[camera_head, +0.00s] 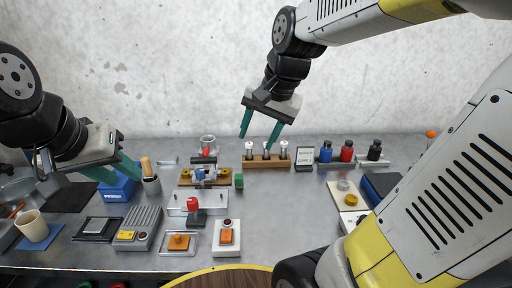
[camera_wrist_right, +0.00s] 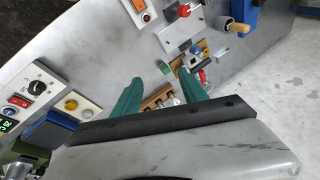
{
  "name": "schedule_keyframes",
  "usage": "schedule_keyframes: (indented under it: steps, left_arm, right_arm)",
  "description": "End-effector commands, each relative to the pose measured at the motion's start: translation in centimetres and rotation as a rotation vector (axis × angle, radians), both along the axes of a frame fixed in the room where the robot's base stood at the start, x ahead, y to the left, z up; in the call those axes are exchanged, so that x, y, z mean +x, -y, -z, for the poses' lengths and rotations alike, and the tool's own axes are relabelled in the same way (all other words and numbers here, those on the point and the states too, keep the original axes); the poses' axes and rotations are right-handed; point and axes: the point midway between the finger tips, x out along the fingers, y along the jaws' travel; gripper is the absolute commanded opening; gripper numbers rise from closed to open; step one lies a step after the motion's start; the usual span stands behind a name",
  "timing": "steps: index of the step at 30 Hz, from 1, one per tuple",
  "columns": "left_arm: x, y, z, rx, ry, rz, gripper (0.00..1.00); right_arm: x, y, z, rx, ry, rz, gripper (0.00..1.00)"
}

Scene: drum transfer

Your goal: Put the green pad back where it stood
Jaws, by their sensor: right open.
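A small green block (camera_head: 239,181), which looks like the green pad, stands on the grey bench just right of a wooden holder. It also shows in the right wrist view (camera_wrist_right: 164,68), beyond my fingertips. My right gripper (camera_head: 259,134) is open and empty, raised above the back of the bench over the rack of vials, apart from the pad. Its two teal fingers also show in the right wrist view (camera_wrist_right: 159,78). My left gripper (camera_head: 116,174) is at the left, near a blue box; its teal fingers look spread, with nothing visible between them.
A wooden rack (camera_head: 256,163) with several white-capped vials stands behind the pad. The wooden holder (camera_head: 190,182) carries yellow and blue parts. A white box with an orange button (camera_head: 227,239) is in front. Bare bench lies right of the pad. Coloured bottles (camera_head: 346,152) stand farther right.

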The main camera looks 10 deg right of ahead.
Motion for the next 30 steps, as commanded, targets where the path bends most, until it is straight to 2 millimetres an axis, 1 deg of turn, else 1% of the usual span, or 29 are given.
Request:
schedule_keyframes:
  steps: [1,3,6,10,15,30]
  left_arm:
    - [0.0,0.0,0.0,0.0,0.0,0.0,0.36]
    - [0.0,0.0,0.0,0.0,0.0,0.0,0.36]
    - [0.0,0.0,0.0,0.0,0.0,0.0,0.36]
    - [0.0,0.0,0.0,0.0,0.0,0.0,0.36]
    - [0.0,0.0,0.0,0.0,0.0,0.0,0.36]
    - [0.0,0.0,0.0,0.0,0.0,0.0,0.36]
  right_arm:
    - [-1.8,0.1,-0.4,-0.029,0.052,-0.077,0.51]
    - [-3.8,0.1,-0.5,-0.077,0.116,-0.186,0.51]
    - [-6.0,0.1,-0.4,-0.145,0.187,-0.314,0.51]
    - [-7.8,0.0,-0.1,-0.21,0.247,-0.423,0.51]
    - [-8.5,0.0,0.1,-0.242,0.272,-0.473,0.51]
    - [-8.5,0.0,0.1,-0.242,0.271,-0.473,0.51]
